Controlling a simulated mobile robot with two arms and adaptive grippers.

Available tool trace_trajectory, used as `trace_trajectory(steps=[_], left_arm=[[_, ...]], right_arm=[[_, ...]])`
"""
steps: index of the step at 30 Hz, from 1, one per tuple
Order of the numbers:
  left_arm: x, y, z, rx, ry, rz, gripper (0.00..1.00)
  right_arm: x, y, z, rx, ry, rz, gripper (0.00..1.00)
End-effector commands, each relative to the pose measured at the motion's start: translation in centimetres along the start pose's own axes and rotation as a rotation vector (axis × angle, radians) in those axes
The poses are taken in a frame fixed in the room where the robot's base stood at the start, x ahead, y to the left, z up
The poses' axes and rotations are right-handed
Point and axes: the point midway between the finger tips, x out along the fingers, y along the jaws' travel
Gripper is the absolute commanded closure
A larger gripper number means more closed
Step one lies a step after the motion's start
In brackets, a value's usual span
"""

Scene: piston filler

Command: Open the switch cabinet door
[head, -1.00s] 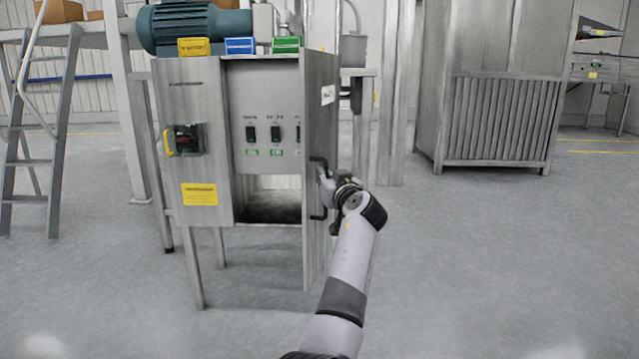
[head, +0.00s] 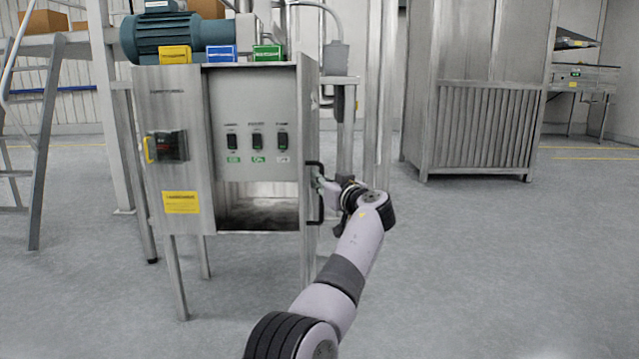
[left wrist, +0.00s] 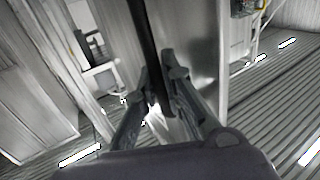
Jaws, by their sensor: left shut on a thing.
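The grey metal switch cabinet (head: 172,105) stands left of the middle in the head view. Its door (head: 308,120) stands swung out at the right side of the opening, seen nearly edge-on. A black bar handle (head: 321,211) is on the door's outer face. My left gripper (head: 322,186) is shut on the handle, with the arm reaching up from below. In the left wrist view the dark handle (left wrist: 143,35) passes between the two fingers (left wrist: 160,95), beside the pale door face (left wrist: 190,45). My right gripper is not in view.
Inside the opening, several black switches (head: 257,142) show on a panel. A blue-green motor (head: 170,36) and coloured signs stand above the cabinet. A ladder (head: 45,140) is at left, a large ribbed metal unit (head: 480,125) at back right. The right floor is clear.

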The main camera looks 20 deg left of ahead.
Motion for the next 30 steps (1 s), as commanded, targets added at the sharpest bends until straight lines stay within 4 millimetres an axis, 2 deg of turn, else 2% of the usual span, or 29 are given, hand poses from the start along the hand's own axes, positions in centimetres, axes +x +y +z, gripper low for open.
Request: trace_trajectory(steps=[11,12,21,30], left_arm=[[0.04,-0.03,-0.04,0.002,0.001,-0.002,1.0],[0.04,-0.03,-0.04,0.002,0.001,-0.002,0.9],[0.02,-0.01,-0.02,0.001,0.0,-0.001,0.7],[-0.03,0.02,0.01,0.0,0.0,-0.001,0.7]], right_arm=[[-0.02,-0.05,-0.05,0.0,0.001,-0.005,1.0],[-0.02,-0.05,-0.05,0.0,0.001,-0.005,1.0],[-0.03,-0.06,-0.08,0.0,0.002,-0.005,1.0],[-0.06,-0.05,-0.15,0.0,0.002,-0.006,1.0]])
